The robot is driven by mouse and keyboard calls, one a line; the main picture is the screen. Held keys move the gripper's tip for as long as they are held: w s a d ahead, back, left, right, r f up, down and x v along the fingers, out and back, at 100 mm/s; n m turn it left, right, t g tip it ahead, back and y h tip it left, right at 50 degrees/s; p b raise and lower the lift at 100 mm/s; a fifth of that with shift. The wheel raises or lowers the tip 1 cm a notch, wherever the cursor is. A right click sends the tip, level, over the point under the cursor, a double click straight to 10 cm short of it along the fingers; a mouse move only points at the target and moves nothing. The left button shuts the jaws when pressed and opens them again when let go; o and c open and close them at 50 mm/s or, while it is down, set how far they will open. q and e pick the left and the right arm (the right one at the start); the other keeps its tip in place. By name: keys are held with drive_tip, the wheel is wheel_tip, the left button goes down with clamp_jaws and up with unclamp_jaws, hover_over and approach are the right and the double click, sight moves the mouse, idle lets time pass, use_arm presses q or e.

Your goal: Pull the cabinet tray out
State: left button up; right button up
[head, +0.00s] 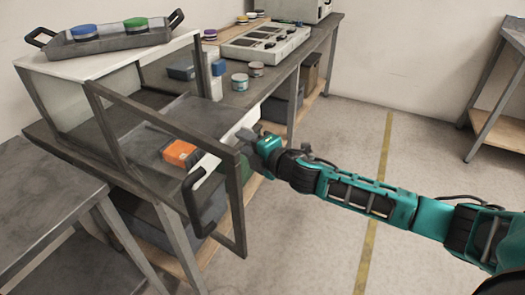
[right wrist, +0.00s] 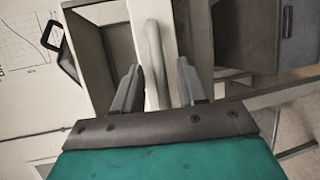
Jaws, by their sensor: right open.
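The cabinet (head: 95,65) has a white top, and its framed door (head: 170,130) with a black handle (head: 195,205) stands open. Inside is the grey cabinet tray (head: 200,113) with a white front panel (head: 235,127). My right gripper (head: 253,137) is at that front panel, beside the door frame. In the right wrist view, the right gripper (right wrist: 158,88) is open, with one finger on each side of the grey bar handle (right wrist: 155,55) in front of the white panel. Whether a finger touches the handle cannot be told. My left gripper is out of view.
An orange block (head: 180,153) shows inside the cabinet, partly behind the door. A dark tray (head: 115,43) with a blue and a green puck rests on top. The door frame stands close to my right gripper. The floor (head: 315,190) is clear around my arm.

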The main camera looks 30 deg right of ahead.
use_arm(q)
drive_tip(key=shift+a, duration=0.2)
use_arm(e)
drive_tip(key=v, duration=1.2)
drive_tip(key=shift+s+f, duration=0.1)
use_arm(q)
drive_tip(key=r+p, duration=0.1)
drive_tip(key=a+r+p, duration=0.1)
drive_tip(key=p, duration=0.1)
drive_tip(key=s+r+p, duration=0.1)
drive_tip(key=p, duration=0.1)
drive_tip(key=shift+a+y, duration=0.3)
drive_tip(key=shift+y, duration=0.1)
use_arm(e)
drive_tip(key=s+a+f+m+g+h, duration=0.1)
drive_tip(key=s+a+f+m+g, duration=0.1)
drive_tip(key=s+a+f+m, duration=0.2)
drive_tip(key=s+a+f+m+g+h, duration=0.1)
drive_tip(key=s+a+f+m, duration=0.3)
drive_tip(key=s+f+m, duration=0.6)
drive_tip(key=m+g, duration=0.1)
drive_tip(key=m, duration=0.4)
drive_tip(key=shift+s+f, duration=0.35)
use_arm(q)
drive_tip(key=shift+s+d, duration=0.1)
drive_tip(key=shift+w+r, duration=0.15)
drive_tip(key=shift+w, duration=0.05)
